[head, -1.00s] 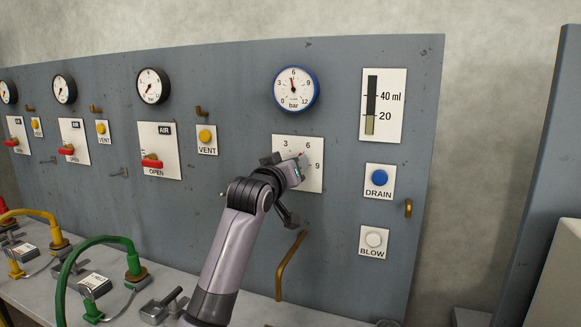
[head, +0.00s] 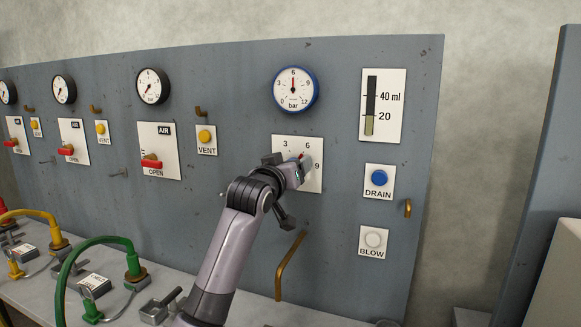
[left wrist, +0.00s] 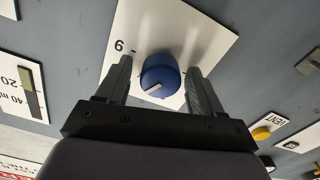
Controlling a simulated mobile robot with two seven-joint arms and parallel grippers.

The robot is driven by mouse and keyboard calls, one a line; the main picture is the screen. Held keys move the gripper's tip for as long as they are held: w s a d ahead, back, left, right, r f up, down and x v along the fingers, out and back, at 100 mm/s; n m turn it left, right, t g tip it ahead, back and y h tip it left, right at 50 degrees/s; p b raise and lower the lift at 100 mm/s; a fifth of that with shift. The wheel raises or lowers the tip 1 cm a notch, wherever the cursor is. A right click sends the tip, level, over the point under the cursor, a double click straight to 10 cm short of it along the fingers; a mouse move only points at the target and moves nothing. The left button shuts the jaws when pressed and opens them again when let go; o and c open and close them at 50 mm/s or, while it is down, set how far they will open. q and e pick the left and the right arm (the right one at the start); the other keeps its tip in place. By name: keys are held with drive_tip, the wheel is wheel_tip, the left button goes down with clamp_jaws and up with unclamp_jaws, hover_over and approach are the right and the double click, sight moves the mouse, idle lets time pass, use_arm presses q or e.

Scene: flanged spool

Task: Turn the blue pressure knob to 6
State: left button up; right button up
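The blue pressure knob (left wrist: 160,75) sits on a white dial plate (head: 313,180) marked 3, 6 and 9. In the left wrist view its white pointer line aims to the lower left, which is the upper right as the head sees it, toward the 6. The blue-rimmed gauge (head: 295,89) above it has its needle straight up at 6. My left gripper (head: 290,162) is at the knob. In the left wrist view its fingers (left wrist: 160,72) stand on both sides of the knob with a narrow gap to each side. In the head view the gripper hides most of the knob. My right gripper is not in view.
A blue DRAIN button (head: 379,178) and a white BLOW button (head: 374,240) lie right of the dial. A yellow VENT button (head: 205,136) lies to its left. A brass pipe (head: 288,267) sticks out below the dial.

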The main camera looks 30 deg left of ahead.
use_arm(q)
drive_tip(key=b+v, duration=0.1)
drive_tip(key=v, duration=0.6)
drive_tip(key=shift+b, duration=0.3)
drive_tip(key=shift+s, duration=0.15)
idle(0.5)
